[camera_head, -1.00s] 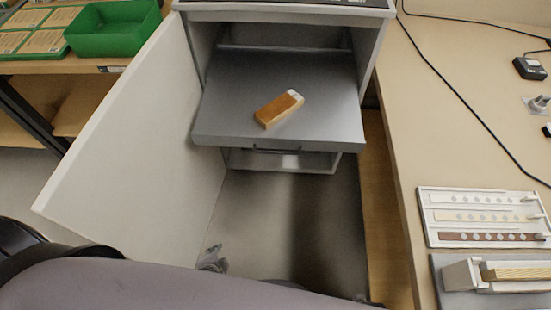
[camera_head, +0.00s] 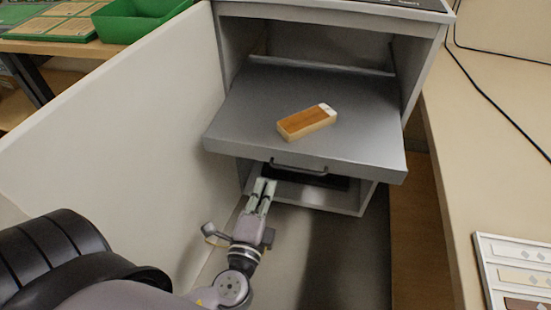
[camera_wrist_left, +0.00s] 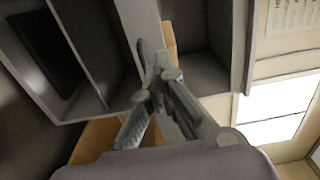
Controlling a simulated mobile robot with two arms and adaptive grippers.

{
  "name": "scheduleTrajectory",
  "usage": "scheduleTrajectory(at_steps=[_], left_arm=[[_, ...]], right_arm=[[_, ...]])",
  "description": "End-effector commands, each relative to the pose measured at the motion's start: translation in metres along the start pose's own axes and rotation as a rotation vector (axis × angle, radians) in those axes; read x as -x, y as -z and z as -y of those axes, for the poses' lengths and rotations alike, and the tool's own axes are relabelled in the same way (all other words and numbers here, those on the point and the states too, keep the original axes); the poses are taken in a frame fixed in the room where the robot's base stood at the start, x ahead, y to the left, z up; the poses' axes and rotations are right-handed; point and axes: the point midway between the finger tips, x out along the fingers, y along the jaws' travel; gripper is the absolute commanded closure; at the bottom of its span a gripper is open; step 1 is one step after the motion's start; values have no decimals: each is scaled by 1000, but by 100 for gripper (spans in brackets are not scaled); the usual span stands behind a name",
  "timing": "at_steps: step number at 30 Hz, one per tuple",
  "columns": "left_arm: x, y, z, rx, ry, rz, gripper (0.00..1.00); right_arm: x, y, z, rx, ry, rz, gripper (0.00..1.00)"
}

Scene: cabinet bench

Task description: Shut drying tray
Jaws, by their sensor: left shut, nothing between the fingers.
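The drying tray (camera_head: 245,115) is a grey sheet pulled out of the grey cabinet, with a bar handle (camera_head: 298,168) on its front edge. An orange-brown block with a white end (camera_head: 307,121) lies on the tray. My left gripper (camera_head: 263,186) is shut and empty, below and in front of the tray's front edge, left of the handle. In the left wrist view, the gripper (camera_wrist_left: 158,84) shows with its fingertips together, near grey cabinet or tray surfaces; I cannot tell whether they touch. My right gripper is not in view.
A green bin (camera_head: 135,22) sits on a shelf at the upper left.

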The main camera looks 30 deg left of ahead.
Motion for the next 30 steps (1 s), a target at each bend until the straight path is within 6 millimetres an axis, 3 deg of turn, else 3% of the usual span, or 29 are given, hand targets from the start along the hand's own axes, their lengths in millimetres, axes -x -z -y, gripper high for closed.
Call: scheduleTrajectory(at_steps=[6, 12, 18, 30], left_arm=[[-50, 0, 3, -1, 4, -1, 100], [-81, 0, 1, -1, 1, -1, 100], [-93, 0, -1, 0, -2, -1, 100], [-95, 0, -1, 0, -2, -1, 100]], right_arm=[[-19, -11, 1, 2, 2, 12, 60], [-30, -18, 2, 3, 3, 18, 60], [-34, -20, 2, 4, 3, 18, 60], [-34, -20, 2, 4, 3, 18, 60]])
